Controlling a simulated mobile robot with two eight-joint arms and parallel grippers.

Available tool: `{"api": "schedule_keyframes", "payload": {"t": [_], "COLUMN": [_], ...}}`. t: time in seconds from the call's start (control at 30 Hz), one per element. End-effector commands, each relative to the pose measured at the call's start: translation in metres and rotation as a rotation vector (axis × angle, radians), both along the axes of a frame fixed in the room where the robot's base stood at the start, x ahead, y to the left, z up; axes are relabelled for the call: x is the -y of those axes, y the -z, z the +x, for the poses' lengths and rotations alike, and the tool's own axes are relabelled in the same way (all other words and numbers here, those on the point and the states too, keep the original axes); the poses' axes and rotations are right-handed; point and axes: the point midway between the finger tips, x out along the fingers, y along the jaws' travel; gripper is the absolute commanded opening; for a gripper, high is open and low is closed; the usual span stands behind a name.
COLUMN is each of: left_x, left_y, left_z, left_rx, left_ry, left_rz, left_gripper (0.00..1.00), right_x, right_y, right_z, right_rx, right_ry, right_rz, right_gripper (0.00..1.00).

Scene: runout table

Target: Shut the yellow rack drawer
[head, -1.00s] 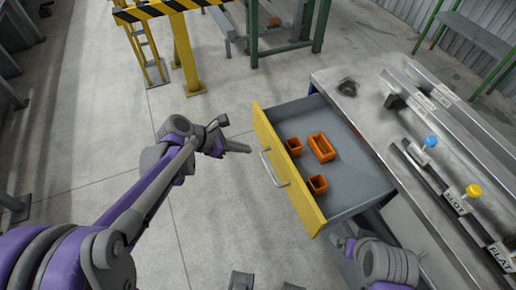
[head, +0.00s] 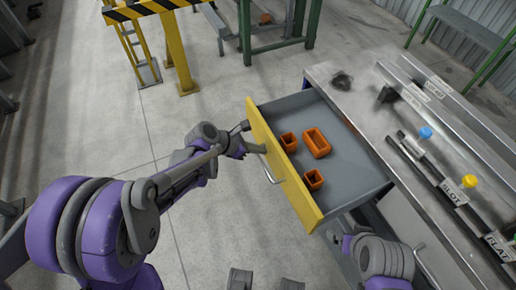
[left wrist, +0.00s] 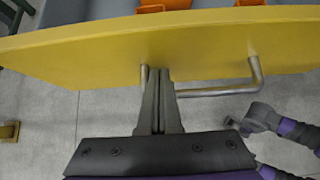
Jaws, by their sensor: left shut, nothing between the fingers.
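The yellow-fronted drawer (head: 284,165) stands pulled out of the steel rack table, its grey inside open to view. A silver bar handle (head: 273,177) is on its front; it also shows in the left wrist view (left wrist: 222,91). My left gripper (head: 262,148) is shut and empty at the yellow front, by one end of the handle. In the left wrist view its closed fingers (left wrist: 158,74) point at the yellow panel, overlapping that handle end; I cannot tell whether they touch. My right gripper (head: 343,240) is low beside the table, its fingers partly hidden.
Three orange bins (head: 316,143) sit inside the drawer. The steel table top (head: 350,105) carries rails and blue (head: 425,133) and yellow (head: 469,181) knobs. A yellow barrier post (head: 180,60) stands at the back.

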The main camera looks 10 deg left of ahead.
Motion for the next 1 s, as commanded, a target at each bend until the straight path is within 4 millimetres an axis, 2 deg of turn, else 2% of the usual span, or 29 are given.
{"api": "schedule_keyframes", "payload": {"t": [0.17, 0.37, 0.57, 1.0], "left_x": [0.003, 0.021, 0.059, 0.153], "left_y": [0.000, 0.001, 0.001, 0.001], "left_z": [0.002, 0.015, 0.041, 0.110], "left_rx": [0.000, 0.000, 0.000, 0.000], "left_ry": [0.000, 0.004, 0.006, 0.004], "left_rz": [0.000, 0.000, 0.000, 0.000], "left_gripper": [0.00, 0.00, 0.00, 0.00], "right_x": [0.000, 0.000, 0.000, 0.000], "right_y": [0.001, 0.004, 0.010, 0.020], "right_z": [0.000, 0.000, -0.001, -0.002], "right_rx": [0.000, -0.001, -0.003, -0.006], "right_ry": [0.000, 0.000, 0.000, 0.000], "right_rz": [0.000, 0.000, 0.000, 0.000], "right_gripper": [1.00, 1.00, 1.00, 1.00]}}
